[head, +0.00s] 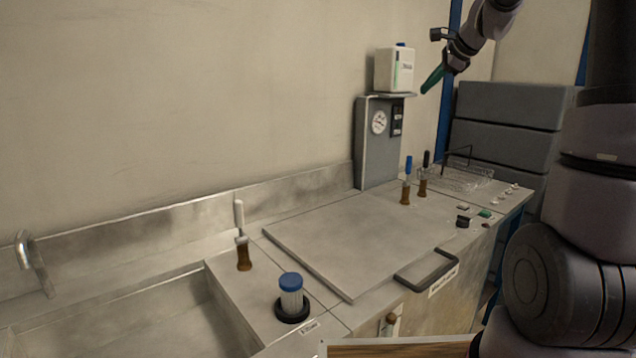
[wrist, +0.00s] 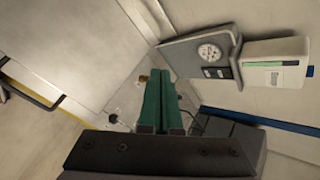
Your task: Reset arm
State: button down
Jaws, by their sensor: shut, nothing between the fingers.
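My gripper (head: 433,79) is raised in the air at the upper right of the head view, to the right of the white container. Its green fingers are together with nothing between them. In the wrist view my gripper (wrist: 161,72) points past the bench, and the two green fingers lie side by side. No object touches the fingers in either view.
The bench has a flat lid (head: 350,240) with a dark handle (head: 427,272). A grey gauge panel (head: 377,150) carries a white container (head: 394,70). A blue-capped cylinder (head: 291,292) stands at the front. Grey boxes (head: 510,105) are stacked behind.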

jog(key=s+a+r+n+g, duration=0.1)
jog(key=s+a+n, duration=0.25)
jog(key=s, duration=0.65)
jog(key=s+a+n, duration=0.2)
jog(key=s+n, duration=0.3)
jog(key=s, duration=0.5)
jog(key=s+f+n+h, duration=0.1)
jog(key=s+f+n, duration=0.1)
jog(key=s, duration=0.5)
jog(key=s+f+n+h, duration=0.1)
jog(key=s+f+n, duration=0.2)
jog(key=s, duration=0.4)
jog(key=shift+s+n, duration=0.15)
jog(key=shift+n, duration=0.5)
jog(key=shift+f, duration=0.1)
